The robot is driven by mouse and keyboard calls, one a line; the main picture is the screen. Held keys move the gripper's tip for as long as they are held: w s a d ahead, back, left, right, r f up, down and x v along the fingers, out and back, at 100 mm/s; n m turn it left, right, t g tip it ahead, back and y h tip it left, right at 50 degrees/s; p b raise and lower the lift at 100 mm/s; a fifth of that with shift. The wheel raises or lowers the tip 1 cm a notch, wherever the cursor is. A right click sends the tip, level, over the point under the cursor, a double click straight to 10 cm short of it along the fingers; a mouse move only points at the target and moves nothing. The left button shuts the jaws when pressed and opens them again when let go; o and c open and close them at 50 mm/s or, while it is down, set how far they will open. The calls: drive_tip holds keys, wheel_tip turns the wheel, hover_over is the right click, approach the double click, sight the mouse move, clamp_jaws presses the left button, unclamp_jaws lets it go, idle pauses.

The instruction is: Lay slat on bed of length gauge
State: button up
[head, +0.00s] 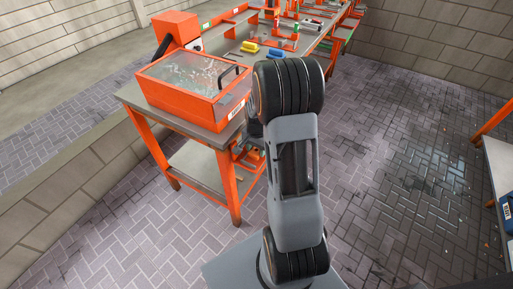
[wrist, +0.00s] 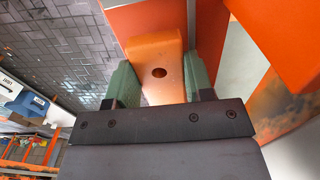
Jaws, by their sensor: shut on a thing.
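In the wrist view my gripper (wrist: 160,85) has its two green-padded fingers on either side of a light orange slat (wrist: 165,55) with a round dark hole near its end. In the head view my grey arm hides most of the gripper and the slat. I cannot make out the bed of the length gauge with certainty in either view.
An orange box with a clear lid and black handle (head: 193,84) stands on the near end of the grey-topped workbench (head: 130,94). More bench with small tools (head: 262,53) runs away behind. The paved floor (head: 400,180) to the right is clear up to another table at the edge.

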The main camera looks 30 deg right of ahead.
drive_tip(key=shift+f+b, duration=0.4)
drive_tip(key=shift+f, duration=0.1)
idle(0.3)
drive_tip(key=shift+s+f, duration=0.15)
drive_tip(key=shift+f, duration=0.2)
